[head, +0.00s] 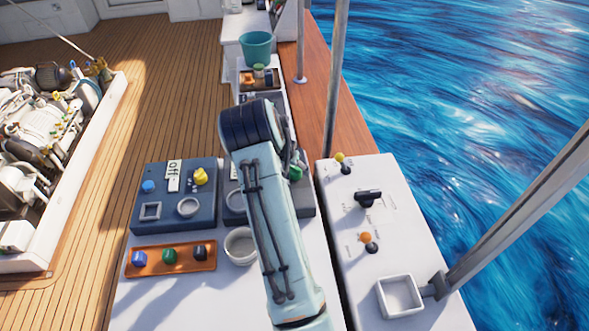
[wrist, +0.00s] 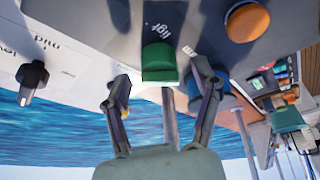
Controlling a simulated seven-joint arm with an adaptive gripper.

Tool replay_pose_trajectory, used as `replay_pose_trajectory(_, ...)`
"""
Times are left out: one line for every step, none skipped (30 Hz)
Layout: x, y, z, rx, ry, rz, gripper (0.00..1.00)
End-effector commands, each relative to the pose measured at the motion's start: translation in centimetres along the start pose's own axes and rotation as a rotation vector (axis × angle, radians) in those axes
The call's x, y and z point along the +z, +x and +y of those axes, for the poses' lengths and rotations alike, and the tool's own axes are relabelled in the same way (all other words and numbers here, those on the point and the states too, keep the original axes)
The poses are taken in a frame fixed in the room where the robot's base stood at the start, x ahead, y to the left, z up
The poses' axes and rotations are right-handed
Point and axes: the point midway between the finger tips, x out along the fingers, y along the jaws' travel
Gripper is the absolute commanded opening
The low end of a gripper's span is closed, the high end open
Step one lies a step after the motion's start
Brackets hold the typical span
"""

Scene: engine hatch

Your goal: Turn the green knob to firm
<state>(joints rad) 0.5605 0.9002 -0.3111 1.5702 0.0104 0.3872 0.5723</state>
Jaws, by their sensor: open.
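The green knob (wrist: 159,62) stands out from a dark panel, with a light label beside it whose wording I cannot read surely. In the head view only a bit of the green knob (head: 296,173) shows at the right edge of my arm. My gripper (wrist: 162,82) is open in the wrist view, one finger on each side of the knob and slightly short of it. Nothing is held, and I see no clear contact. In the head view my arm hides the fingers and most of this panel (head: 306,208).
An orange knob (wrist: 247,21) and a blue part (wrist: 218,78) are close to the right finger. A black knob (wrist: 33,77) sits on the white console at left. The head view shows a second panel (head: 150,215), an orange tray (head: 147,270) and a white bowl (head: 240,259).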

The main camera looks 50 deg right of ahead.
Motion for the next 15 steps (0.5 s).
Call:
replay_pose_trajectory(0.05, 0.58, 0.05, 0.001, 0.000, -0.002, 0.63)
replay_pose_trajectory(0.03, 0.78, 0.04, 0.000, 0.000, -0.001, 0.63)
replay_pose_trajectory(0.01, 0.97, 0.02, -0.001, 0.000, 0.000, 0.63)
replay_pose_trajectory(0.00, 1.08, 0.01, -0.001, 0.000, 0.000, 0.63)
replay_pose_trajectory(-0.01, 1.15, 0.00, -0.001, 0.000, 0.000, 0.63)
replay_pose_trajectory(0.00, 1.20, -0.01, -0.001, 0.000, 0.000, 0.63)
replay_pose_trajectory(0.00, 1.20, -0.01, -0.002, 0.000, 0.000, 0.63)
replay_pose_trajectory(0.00, 1.20, -0.01, -0.002, 0.000, 0.000, 0.63)
replay_pose_trajectory(0.00, 1.18, -0.01, -0.002, 0.000, 0.000, 0.63)
replay_pose_trajectory(0.00, 1.18, -0.01, -0.001, 0.000, 0.000, 0.63)
replay_pose_trajectory(0.00, 1.17, -0.01, -0.001, 0.000, 0.000, 0.63)
replay_pose_trajectory(0.00, 1.17, -0.01, -0.001, 0.000, 0.000, 0.54)
replay_pose_trajectory(0.00, 1.16, -0.01, -0.001, 0.000, 0.000, 0.45)
replay_pose_trajectory(0.00, 1.16, -0.01, -0.001, 0.000, 0.000, 0.35)
replay_pose_trajectory(0.01, 1.15, -0.01, -0.001, 0.000, 0.000, 0.23)
